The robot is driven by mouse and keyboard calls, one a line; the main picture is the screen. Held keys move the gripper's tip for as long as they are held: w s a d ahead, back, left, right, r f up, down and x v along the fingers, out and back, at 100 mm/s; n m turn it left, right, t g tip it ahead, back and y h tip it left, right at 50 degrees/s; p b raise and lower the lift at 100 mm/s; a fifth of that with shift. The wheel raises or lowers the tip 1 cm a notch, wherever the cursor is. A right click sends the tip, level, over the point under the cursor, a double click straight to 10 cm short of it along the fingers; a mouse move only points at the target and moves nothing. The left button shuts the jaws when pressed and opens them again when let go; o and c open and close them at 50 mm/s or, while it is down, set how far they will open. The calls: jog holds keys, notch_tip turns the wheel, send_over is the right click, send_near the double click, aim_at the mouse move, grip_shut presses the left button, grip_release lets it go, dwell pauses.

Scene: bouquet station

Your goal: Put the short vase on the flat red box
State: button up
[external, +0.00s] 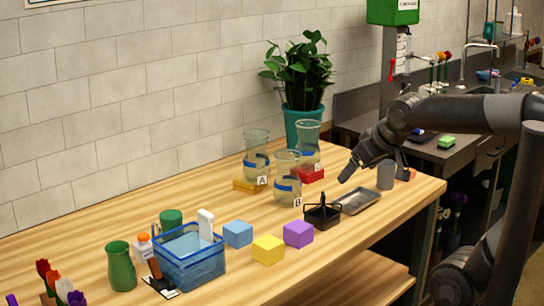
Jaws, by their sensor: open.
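The flat red box (311,176) lies on the wooden table behind the vase marked B. A clear glass vase (307,133) with a blue band appears to stand on it, its lower part partly hidden. Vase B (287,169) stands in front, and vase A (256,146) stands at the left on a flat yellow-orange box (245,186). I cannot tell for sure which vase is the short one. My gripper (374,168) is open and empty, to the right of the vases over the table's right part, near a grey cup.
A grey cup (386,175), a metal tray (358,201) and a black caddy (322,213) sit right of vase B. Blue (238,233), yellow (268,249) and purple (298,233) cubes are in front. A blue basket (190,258) stands left. A potted plant (303,122) is behind.

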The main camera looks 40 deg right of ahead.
jog(key=s+a+f+n+g+y, duration=0.1)
jog(key=s+a+f, duration=0.2)
jog(key=s, duration=0.4)
jog(key=shift+s+a+g, duration=0.15)
jog(key=shift+a+g, duration=0.25)
jog(key=shift+a, duration=0.1)
